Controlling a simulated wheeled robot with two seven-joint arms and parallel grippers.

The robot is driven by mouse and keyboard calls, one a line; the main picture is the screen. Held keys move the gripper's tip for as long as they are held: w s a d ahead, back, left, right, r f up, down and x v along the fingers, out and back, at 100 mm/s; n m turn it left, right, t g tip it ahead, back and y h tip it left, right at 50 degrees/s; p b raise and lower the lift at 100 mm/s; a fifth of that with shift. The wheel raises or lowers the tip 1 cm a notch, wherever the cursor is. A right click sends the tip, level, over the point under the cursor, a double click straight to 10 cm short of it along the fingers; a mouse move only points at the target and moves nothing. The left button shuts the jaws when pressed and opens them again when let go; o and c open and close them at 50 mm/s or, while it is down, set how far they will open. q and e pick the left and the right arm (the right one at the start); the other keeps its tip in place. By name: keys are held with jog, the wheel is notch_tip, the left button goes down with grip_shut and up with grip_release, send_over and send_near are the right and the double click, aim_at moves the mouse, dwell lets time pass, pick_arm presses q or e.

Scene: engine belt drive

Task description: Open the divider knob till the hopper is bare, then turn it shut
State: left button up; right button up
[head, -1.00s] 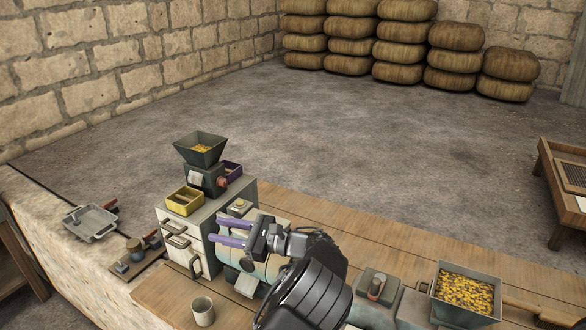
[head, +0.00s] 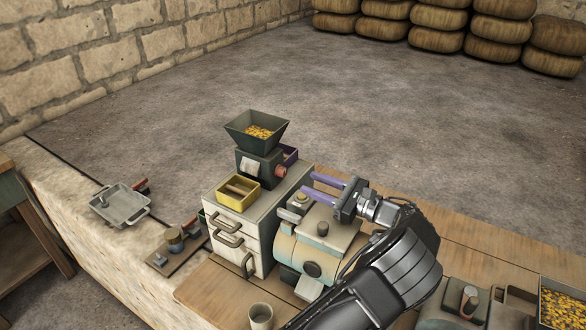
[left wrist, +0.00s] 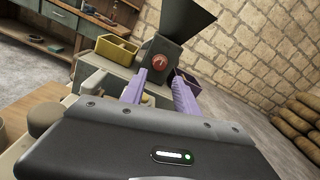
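The hopper (head: 257,131) is a dark grey funnel with yellow grains in it, on top of the divider body (head: 256,165). The red divider knob (head: 281,171) sits on the body's right side; in the left wrist view the red knob (left wrist: 161,61) faces the camera. A yellow box (head: 238,192) stands at the front left of the divider and a purple box (head: 290,154) behind it. My left gripper (head: 314,185) has its two purple fingers apart and empty, pointing at the knob from a short distance. My right gripper is not in view.
The divider and boxes stand on a cream drawer cabinet (head: 234,238). A rounded machine (head: 318,246) stands right under my left gripper. A cup (head: 261,317) is in front. A metal pan (head: 121,205) lies on the stone ledge at left. A grain tray (head: 562,305) is at the right.

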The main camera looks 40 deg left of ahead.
aim_at(285, 172)
pick_arm(q)
jog(key=shift+d, duration=0.25)
jog(key=shift+o, duration=1.1)
jog(key=shift+a, duration=0.1)
jog(key=shift+s+a, duration=0.2)
jog(key=shift+a, duration=1.75)
jog(key=shift+s+a, duration=0.15)
jog(key=shift+a, duration=1.8)
grip_shut()
